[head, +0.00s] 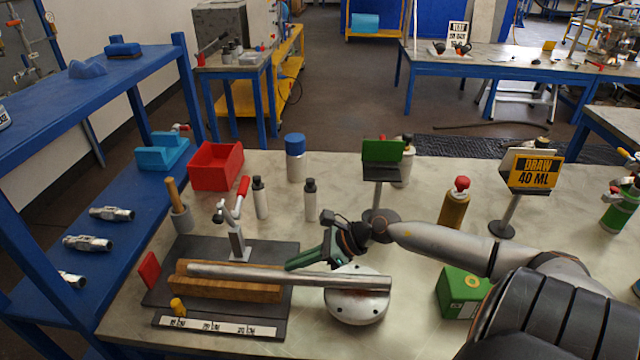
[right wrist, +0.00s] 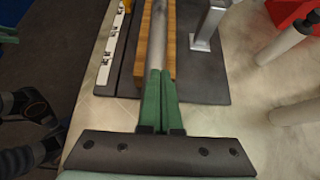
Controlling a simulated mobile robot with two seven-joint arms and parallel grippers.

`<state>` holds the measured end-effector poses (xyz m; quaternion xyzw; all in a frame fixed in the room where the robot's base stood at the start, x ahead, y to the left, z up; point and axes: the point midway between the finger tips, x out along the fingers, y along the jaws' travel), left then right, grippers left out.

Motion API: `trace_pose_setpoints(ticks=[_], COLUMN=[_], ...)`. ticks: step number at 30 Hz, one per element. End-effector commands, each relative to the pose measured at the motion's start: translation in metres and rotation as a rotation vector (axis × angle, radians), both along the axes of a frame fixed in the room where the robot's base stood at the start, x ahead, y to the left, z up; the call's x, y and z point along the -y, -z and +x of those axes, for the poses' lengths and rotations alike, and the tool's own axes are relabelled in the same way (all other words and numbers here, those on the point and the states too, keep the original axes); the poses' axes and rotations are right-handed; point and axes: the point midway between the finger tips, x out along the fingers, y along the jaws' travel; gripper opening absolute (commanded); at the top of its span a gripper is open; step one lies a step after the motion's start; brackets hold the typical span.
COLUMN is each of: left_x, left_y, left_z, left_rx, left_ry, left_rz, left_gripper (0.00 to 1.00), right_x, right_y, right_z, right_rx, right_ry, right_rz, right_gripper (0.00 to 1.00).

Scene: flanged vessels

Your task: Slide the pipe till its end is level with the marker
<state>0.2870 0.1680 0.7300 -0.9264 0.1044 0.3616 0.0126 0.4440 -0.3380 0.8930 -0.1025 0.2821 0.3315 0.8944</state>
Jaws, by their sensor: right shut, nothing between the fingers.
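The grey pipe (head: 290,275) lies lengthwise in a wooden cradle (head: 225,291); its right part extends past the cradle over a round metal flange (head: 357,306). A small yellow peg, which looks like the marker (head: 177,305), stands by a white labelled strip (head: 205,327) in front of the cradle, near the pipe's left end. My right gripper (head: 288,266) is shut and empty, its green fingertips close to the pipe's middle. In the right wrist view the pipe (right wrist: 157,40) runs ahead of the closed fingers (right wrist: 160,72); contact cannot be told. My left gripper is not in view.
A metal clamp with a red handle (head: 236,222) stands behind the cradle on the dark base plate (head: 270,257). A red plate (head: 149,270) stands at its left. Bottles (head: 260,200), a red bin (head: 215,166) and a green box (head: 462,292) stand around it.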

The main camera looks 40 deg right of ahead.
Motion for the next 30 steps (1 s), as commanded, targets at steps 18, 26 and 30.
trace_pose_setpoints(ticks=[18, 26, 30], left_x=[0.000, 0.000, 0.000], left_y=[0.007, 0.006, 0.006], left_z=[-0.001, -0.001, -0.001], left_rx=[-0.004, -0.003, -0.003], left_ry=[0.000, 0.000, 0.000], left_rz=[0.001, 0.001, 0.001], left_gripper=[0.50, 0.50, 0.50], right_x=[0.046, 0.071, 0.078], right_y=[-0.001, -0.002, -0.002], right_z=[-0.047, -0.075, -0.084], right_rx=[-0.003, 0.001, 0.003], right_ry=[0.003, 0.003, 0.002], right_rz=[0.001, 0.003, 0.001], right_gripper=[0.00, 0.00, 0.00])
